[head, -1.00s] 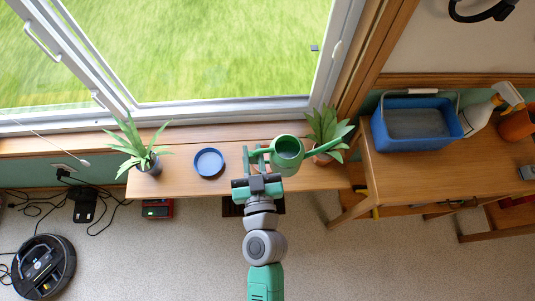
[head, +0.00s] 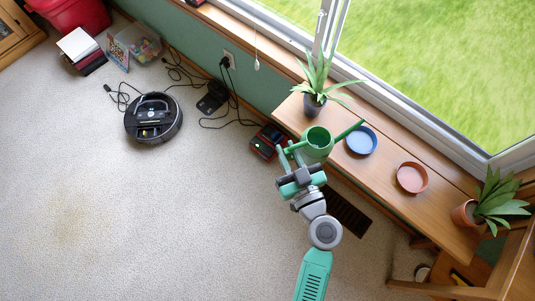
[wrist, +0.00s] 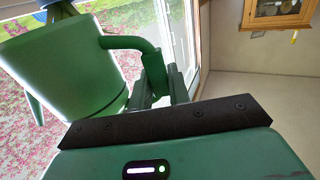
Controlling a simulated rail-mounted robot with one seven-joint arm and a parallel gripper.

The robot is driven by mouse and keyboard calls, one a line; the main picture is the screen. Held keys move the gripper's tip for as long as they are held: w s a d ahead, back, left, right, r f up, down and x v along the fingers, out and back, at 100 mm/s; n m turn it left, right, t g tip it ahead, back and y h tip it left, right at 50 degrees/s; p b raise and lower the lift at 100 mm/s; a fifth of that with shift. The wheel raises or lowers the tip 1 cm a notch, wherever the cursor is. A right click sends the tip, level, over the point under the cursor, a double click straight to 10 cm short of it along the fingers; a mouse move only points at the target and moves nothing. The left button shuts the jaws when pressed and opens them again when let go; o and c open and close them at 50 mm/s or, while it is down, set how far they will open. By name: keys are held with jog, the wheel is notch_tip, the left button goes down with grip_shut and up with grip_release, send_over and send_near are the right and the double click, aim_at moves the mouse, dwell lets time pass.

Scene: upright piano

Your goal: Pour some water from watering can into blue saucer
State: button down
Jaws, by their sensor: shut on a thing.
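My gripper (head: 289,154) is shut on the handle of the green watering can (head: 318,146) and holds it at the front edge of the wooden shelf. The can's open top faces the head camera, and its spout points up and right, with the tip by the upper edge of the blue saucer (head: 361,140). The saucer lies flat on the shelf, right of the can body. In the wrist view the can (wrist: 65,75) fills the left side, with its handle between my fingers (wrist: 165,85). Any water inside is not clear to see.
A potted plant (head: 316,85) stands on the shelf (head: 385,168) just behind the can. A terracotta saucer (head: 412,177) and another potted plant (head: 490,205) are to the right. A red device (head: 267,142), cables and a robot vacuum (head: 153,118) are on the floor at left.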

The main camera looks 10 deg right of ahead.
jog(key=shift+s+d+f+n+g+y+b, duration=0.2)
jog(key=shift+d+f+n+y+b, duration=0.1)
jog(key=shift+d+n+y+b, duration=0.25)
jog(key=shift+s+d+f+n+g+y+b, duration=0.1)
jog(key=shift+d+f+n+g+y+b, duration=0.2)
jog(key=shift+d+y, duration=0.4)
